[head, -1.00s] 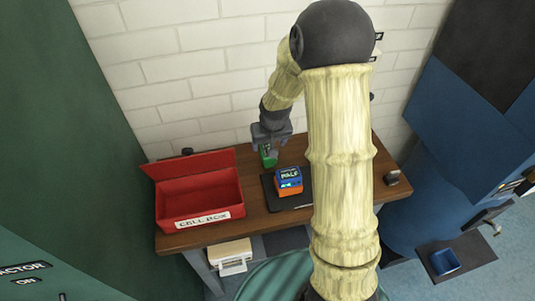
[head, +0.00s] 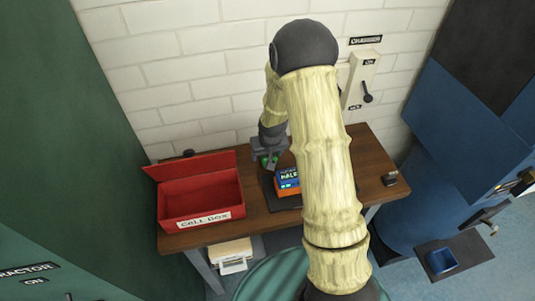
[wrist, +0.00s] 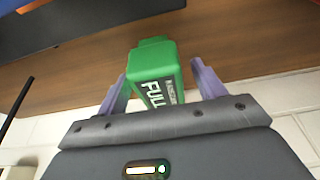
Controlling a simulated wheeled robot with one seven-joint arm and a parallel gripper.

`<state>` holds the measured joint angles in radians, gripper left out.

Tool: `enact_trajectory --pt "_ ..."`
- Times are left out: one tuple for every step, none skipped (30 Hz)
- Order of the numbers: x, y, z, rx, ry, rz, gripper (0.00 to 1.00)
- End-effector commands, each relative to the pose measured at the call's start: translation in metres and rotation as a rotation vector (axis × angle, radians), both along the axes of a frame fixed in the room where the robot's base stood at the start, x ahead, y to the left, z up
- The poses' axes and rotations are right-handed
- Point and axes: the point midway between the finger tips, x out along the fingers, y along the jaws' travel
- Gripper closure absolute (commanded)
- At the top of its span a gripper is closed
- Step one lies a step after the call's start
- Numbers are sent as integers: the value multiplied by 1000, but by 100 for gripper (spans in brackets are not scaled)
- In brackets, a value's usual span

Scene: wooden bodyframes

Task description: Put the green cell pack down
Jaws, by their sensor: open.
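The green cell pack (wrist: 152,68), labelled FULL, is between my gripper's two fingers in the wrist view. My gripper (wrist: 160,85) is open, with narrow gaps between the fingers and the pack's sides. In the head view the pack (head: 268,162) shows as a small green patch under my gripper (head: 266,158), over the back of the wooden table (head: 350,160). The pack seems to rest on the table, but its contact with the wood is hard to make out.
An orange and blue pack (head: 288,184) labelled HALF sits on a dark pad just right of my gripper. The open red cell box (head: 202,206) stands on the table's left side. A white brick wall (head: 180,75) is close behind. The table's right part has free room.

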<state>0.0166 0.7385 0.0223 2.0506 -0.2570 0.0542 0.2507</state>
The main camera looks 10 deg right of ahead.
Motion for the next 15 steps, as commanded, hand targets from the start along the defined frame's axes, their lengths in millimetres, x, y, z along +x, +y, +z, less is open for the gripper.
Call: enact_trajectory --pt "2 0 -6 -1 4 0 31" --pt "3 0 -9 -1 3 -1 31" --pt "4 0 -13 -1 3 -1 31" --pt "5 0 -15 -1 2 -1 31" --pt "5 0 -17 -1 2 -1 31" --pt "6 -1 -19 -1 1 -1 31" --pt "6 -1 -20 -1 1 -1 31" --pt "7 0 -20 -1 0 -1 31" --pt "7 0 -21 -1 0 -1 31" --pt "7 0 -21 -1 0 -1 31" --pt "7 0 -21 -1 0 -1 31" --pt "7 0 -21 -1 0 -1 31" --pt "6 0 -21 -1 0 -1 31" --pt "6 0 -21 -1 0 -1 31" --pt "6 0 -21 -1 0 -1 31"
